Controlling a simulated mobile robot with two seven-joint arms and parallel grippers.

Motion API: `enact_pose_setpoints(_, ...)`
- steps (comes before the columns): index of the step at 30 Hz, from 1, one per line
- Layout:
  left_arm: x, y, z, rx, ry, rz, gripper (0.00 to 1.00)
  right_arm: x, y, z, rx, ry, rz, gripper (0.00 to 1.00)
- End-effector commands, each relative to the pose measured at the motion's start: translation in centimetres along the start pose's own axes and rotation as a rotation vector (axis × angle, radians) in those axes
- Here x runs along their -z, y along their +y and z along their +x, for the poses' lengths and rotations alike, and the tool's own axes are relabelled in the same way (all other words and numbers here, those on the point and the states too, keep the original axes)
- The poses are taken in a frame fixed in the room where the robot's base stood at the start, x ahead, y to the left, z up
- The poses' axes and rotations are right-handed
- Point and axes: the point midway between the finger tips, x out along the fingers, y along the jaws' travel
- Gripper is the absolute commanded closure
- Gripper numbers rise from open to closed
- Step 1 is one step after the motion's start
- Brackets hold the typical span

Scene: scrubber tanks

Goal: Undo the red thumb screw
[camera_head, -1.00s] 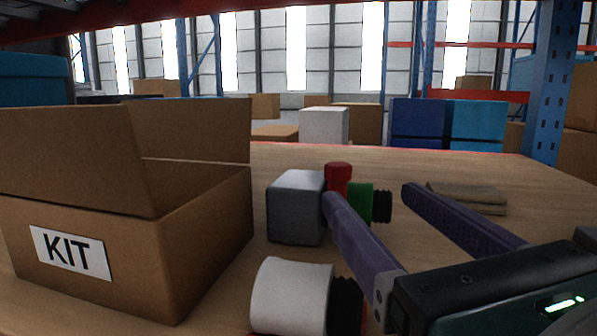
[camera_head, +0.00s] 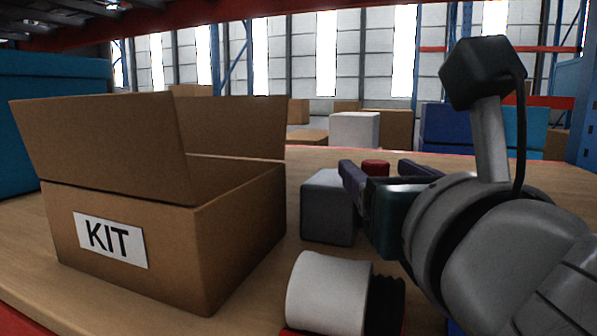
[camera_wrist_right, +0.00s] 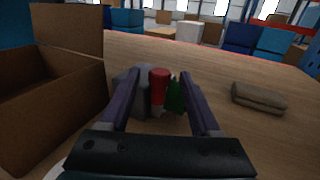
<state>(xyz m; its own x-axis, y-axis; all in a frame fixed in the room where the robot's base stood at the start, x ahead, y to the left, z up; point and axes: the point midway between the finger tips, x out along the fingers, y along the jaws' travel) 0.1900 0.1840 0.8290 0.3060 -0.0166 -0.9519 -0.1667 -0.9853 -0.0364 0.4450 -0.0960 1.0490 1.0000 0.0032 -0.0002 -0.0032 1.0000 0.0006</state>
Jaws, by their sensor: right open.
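The red thumb screw (camera_head: 375,168) shows as a small red cap behind my right gripper in the head view. In the wrist view the red screw (camera_wrist_right: 159,88) stands upright between the two fingers, beside a grey block (camera_wrist_right: 128,82) and a green part (camera_wrist_right: 175,97). The grey block (camera_head: 328,208) also shows in the head view. My right gripper (camera_wrist_right: 160,76) is open, its purple fingers to either side of the screw; I cannot tell whether they touch it. In the head view the gripper and wrist hide the green part. My left gripper is not in view.
An open cardboard KIT box (camera_head: 170,240) stands at the left. A white cylinder (camera_head: 328,292) with a black ribbed end lies in front of the block. A folded tan cloth (camera_wrist_right: 258,97) lies at the right on the wooden table (camera_wrist_right: 240,140). Blue bins stand behind.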

Motion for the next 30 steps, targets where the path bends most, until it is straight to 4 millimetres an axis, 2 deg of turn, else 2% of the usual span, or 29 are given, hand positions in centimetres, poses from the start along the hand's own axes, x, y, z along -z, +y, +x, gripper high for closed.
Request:
enact_pose_setpoints(3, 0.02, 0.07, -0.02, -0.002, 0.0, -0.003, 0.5, -0.01, 0.0, -0.02, 0.0, 0.0, 0.0, 0.37)
enact_pose_setpoints(20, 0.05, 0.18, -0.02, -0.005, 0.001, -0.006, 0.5, 0.01, -0.01, -0.05, 0.0, 0.0, -0.001, 1.0)
enact_pose_setpoints(30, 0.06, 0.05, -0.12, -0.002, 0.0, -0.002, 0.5, -0.01, -0.05, -0.05, -0.004, 0.001, -0.002, 1.0)
